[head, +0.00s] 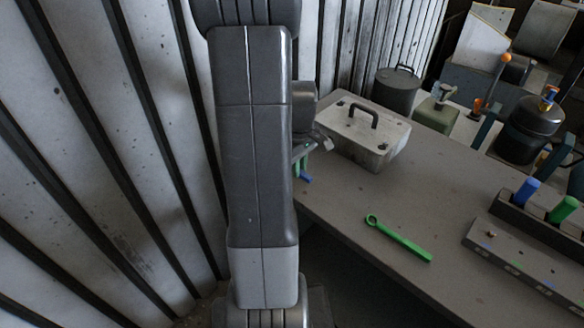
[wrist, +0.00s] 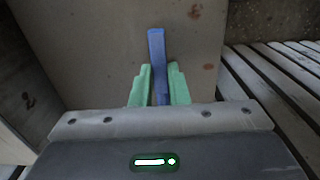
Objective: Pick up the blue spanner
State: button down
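The blue spanner (wrist: 156,50) shows in the wrist view as a narrow blue bar running up between the two green fingers. My gripper (wrist: 158,75) has its fingers close against both sides of the bar, and it looks shut on it. In the head view my gripper (head: 302,163) is at the left edge of the table, beside the pale box, mostly hidden behind my arm. A small blue end of the spanner (head: 307,179) shows just below the fingers. I cannot tell whether the spanner touches the table.
A green spanner (head: 398,239) lies on the grey table (head: 350,215). A pale box with a dark handle (head: 365,134) stands close to my gripper. A rack (head: 540,222) with blue and green handles and a grey block (head: 520,262) are at the right. A corrugated wall is at the left.

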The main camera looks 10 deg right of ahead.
notch_tip(320, 180, up, 10)
jog(key=c, duration=1.9)
grip_release()
jog(key=shift+c, duration=0.2)
grip_shut()
